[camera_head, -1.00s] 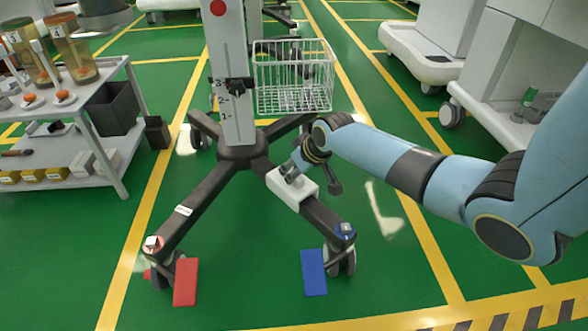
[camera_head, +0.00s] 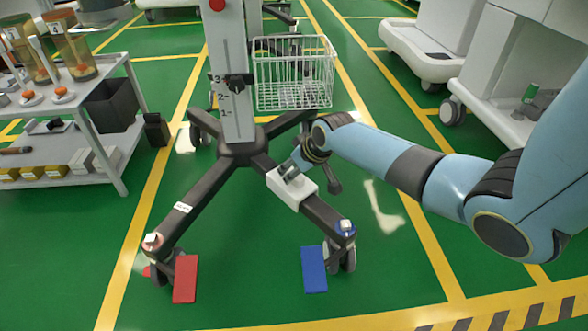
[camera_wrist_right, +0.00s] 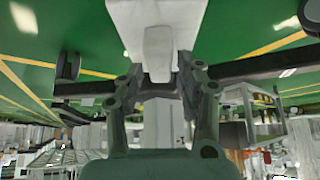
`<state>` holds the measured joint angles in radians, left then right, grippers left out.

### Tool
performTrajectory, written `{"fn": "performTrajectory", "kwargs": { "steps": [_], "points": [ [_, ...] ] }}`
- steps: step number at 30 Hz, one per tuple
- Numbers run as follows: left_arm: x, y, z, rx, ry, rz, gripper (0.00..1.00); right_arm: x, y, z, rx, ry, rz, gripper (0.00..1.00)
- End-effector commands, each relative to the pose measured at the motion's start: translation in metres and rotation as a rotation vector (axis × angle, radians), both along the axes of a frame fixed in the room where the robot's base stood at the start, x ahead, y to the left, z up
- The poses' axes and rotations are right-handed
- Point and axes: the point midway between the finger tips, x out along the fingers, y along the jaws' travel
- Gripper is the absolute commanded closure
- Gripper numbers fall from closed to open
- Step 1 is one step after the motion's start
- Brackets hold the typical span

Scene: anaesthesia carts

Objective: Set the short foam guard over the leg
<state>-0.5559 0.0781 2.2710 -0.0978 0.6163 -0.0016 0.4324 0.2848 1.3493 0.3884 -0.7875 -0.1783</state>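The short foam guard is a white block (camera_head: 284,193) on the right front leg (camera_head: 325,217) of the dark stand base, partway along it. In the right wrist view the guard (camera_wrist_right: 190,20) lies across the dark leg, with a raised pale tab (camera_wrist_right: 158,50) between my fingers. My right gripper (camera_head: 289,170) is at the guard's top, one finger on each side of the tab. Whether the fingers press on the tab is unclear. The guard's underside is hidden. My left gripper is not in view.
A red panel (camera_head: 185,279) and a blue panel (camera_head: 314,270) are by the front castors. A wire basket (camera_head: 293,80) hangs near the pole (camera_head: 231,70). A loaded grey cart (camera_head: 125,75) stands left.

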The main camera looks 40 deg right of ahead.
Motion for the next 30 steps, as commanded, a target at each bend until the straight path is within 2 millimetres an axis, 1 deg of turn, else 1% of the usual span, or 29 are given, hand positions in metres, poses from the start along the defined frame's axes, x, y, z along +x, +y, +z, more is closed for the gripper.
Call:
{"fn": "performTrajectory", "kwargs": {
  "steps": [1, 3, 11, 14, 17, 20, 24, 30],
  "points": [
    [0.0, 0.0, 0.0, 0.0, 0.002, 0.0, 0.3, 0.0, 0.0, 0.0, 0.0, 0.0, 0.0, 0.55],
    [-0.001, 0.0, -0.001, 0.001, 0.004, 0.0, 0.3, 0.0, 0.0, 0.0, 0.0, 0.0, 0.0, 0.48],
    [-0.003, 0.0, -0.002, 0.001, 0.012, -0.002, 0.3, -0.001, 0.0, 0.0, 0.0, 0.0, 0.0, 0.48],
    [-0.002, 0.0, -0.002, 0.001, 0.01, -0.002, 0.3, -0.003, -0.001, 0.005, -0.002, -0.001, 0.001, 0.48],
    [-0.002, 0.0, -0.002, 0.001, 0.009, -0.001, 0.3, -0.011, -0.001, 0.015, -0.002, -0.001, 0.001, 0.48],
    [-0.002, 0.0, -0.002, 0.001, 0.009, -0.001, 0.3, -0.021, -0.002, 0.032, -0.004, -0.001, 0.003, 0.48],
    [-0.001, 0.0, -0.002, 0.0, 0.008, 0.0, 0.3, -0.038, -0.003, 0.059, -0.005, -0.002, 0.004, 0.48],
    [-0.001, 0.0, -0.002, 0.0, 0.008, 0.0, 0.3, -0.057, -0.005, 0.088, -0.004, 0.0, 0.002, 0.48]
  ]
}}
